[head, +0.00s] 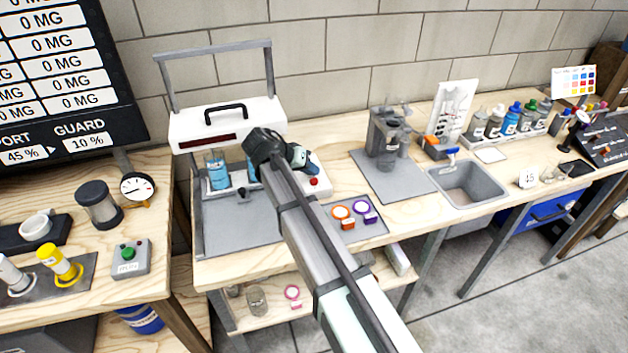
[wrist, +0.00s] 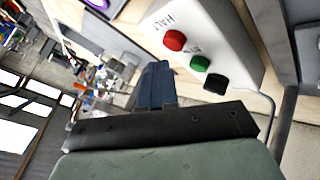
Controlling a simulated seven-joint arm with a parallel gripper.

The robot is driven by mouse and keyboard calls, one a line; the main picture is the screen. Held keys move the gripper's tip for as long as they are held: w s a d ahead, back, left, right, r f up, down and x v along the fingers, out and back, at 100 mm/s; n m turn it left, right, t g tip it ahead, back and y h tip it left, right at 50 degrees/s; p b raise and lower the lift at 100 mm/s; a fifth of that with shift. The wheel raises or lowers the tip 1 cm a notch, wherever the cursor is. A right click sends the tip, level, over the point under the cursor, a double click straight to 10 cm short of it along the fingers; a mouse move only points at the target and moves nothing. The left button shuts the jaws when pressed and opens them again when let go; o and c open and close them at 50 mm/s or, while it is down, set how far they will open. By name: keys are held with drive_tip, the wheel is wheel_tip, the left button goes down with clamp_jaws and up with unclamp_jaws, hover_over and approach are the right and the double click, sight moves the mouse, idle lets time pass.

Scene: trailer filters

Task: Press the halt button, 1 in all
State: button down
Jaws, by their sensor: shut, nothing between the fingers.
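The halt button is a red round button (wrist: 175,40) beside the printed word HALT on a white control box (wrist: 208,22) in the wrist view. Contact is not visible.
A white-hooded stand with a raised frame (head: 205,124) holds blue-filled beakers (head: 217,172) left of my gripper. A separate grey box with a green button (head: 128,256) is on the left bench. Orange and purple ring items (head: 341,212) lie right of my arm. A sink (head: 470,183) is farther right.

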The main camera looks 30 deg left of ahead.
sight(311, 181)
drive_tip(key=shift+r, duration=2.4)
